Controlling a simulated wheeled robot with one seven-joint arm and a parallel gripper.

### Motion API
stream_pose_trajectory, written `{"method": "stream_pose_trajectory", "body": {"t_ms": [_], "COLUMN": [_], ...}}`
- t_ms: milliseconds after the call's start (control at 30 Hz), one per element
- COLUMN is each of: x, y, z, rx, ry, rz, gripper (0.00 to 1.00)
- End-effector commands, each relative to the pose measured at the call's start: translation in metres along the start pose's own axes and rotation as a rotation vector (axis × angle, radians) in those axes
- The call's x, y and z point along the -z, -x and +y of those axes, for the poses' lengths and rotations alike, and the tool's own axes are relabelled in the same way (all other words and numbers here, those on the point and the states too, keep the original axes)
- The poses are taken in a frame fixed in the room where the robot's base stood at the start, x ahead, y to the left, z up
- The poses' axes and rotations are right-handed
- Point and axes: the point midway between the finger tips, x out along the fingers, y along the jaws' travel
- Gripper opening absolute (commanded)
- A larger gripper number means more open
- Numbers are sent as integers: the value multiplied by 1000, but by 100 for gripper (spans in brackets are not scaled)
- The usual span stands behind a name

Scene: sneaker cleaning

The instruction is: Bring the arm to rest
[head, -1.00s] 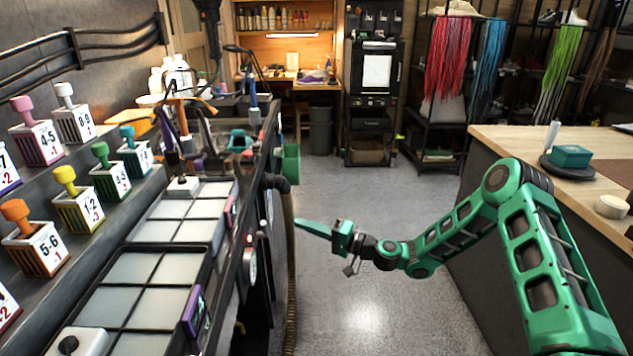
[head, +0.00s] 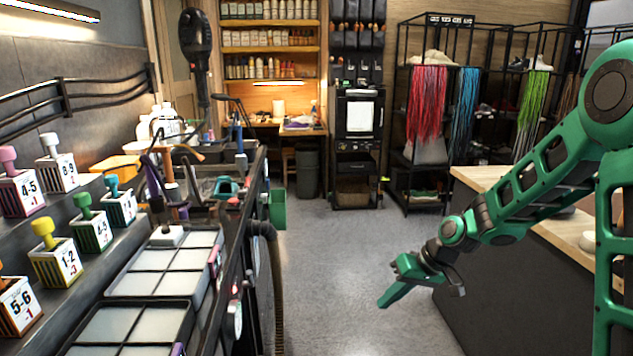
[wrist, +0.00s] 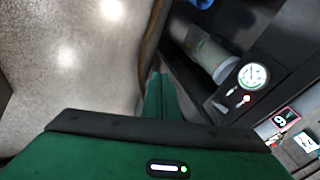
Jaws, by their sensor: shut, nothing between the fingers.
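My gripper (head: 387,302) is green and hangs at the end of my green arm, over the open floor in the head view. Its fingers are together and point down and to the left, with nothing held. In the wrist view the closed green fingers (wrist: 160,97) stick out beyond the dark edge of the gripper body. The gripper is apart from the workbench on the left and from the wooden-topped counter on the right.
The workbench with white-topped trays (head: 155,268) runs along the left, with numbered boxes (head: 57,262) on a ledge. A wooden-topped counter (head: 485,178) stands at the right. Shoe racks, a black cabinet (head: 356,160) and a green bin (head: 277,210) are farther back. Grey floor (head: 330,250) between is clear.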

Motion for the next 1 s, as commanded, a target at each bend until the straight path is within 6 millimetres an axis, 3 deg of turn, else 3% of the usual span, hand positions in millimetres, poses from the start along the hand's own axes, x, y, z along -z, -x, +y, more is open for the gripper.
{"method": "stream_pose_trajectory", "body": {"t_ms": [33,300,600,800,1000], "x": [-9,-78,-177,-250,-302], "y": [19,111,205,248,268], "z": [9,54,75,71,62], "rx": [-49,-281,-460,-519,-533], "ry": [-14,-161,-399,-583,-718], "rz": [-7,-66,-98,-109,-114], "gripper": [0,0,0,0,0]}}
